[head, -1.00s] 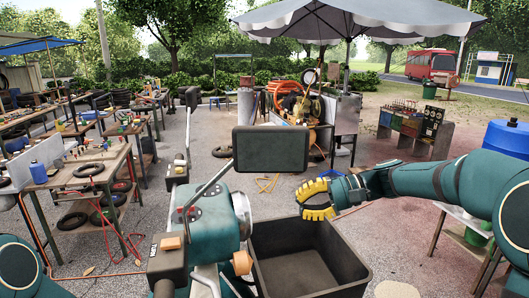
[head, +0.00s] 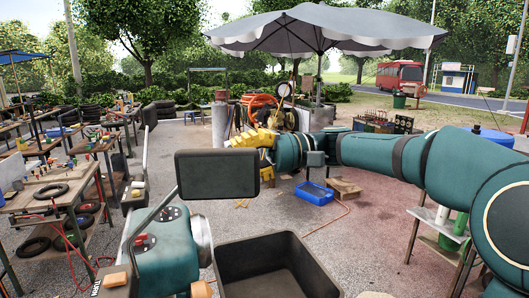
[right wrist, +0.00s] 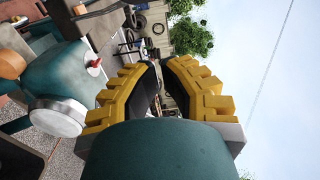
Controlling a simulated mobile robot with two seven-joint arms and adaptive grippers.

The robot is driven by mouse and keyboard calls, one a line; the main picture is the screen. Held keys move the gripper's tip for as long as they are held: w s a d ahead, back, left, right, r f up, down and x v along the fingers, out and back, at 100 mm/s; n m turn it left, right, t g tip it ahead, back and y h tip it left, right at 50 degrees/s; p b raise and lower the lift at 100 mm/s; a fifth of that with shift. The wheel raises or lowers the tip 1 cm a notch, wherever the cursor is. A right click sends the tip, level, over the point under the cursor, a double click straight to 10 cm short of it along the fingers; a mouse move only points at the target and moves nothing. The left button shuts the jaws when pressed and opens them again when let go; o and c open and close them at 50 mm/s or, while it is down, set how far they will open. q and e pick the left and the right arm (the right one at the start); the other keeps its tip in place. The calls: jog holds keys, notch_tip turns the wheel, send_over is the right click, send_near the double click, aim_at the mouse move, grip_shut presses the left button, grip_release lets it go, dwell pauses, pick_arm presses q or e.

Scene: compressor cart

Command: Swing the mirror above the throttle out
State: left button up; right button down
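A dark rectangular mirror (head: 217,173) on a thin stalk stands upright above the teal machine (head: 165,250) in the head view. A second, smaller dark mirror (head: 149,117) stands farther left on its own stalk. I cannot tell which part is the throttle; a dark block (head: 115,284) with a tan knob shows at the bottom left. My right gripper (head: 245,139) is beyond and just right of the larger mirror's top, with no clear contact. In the right wrist view its yellow fingers (right wrist: 157,66) are apart with nothing between them. My left gripper is out of view.
A black open bin (head: 268,262) stands right of the machine. A blue crate (head: 314,193) and a cardboard box (head: 344,189) lie on the ground beyond. Workbenches with tyres line the left. A grey parasol (head: 325,28) stands behind. Open gravel lies between.

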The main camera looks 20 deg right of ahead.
aim_at(227, 168)
jog(key=s+a, duration=0.1)
jog(key=s, duration=0.1)
jog(key=s+a, duration=0.1)
jog(key=shift+s+a+r, duration=0.1)
jog(key=shift+s+a, duration=0.25)
jog(key=shift+a, duration=0.15)
jog(key=shift+s, duration=0.1)
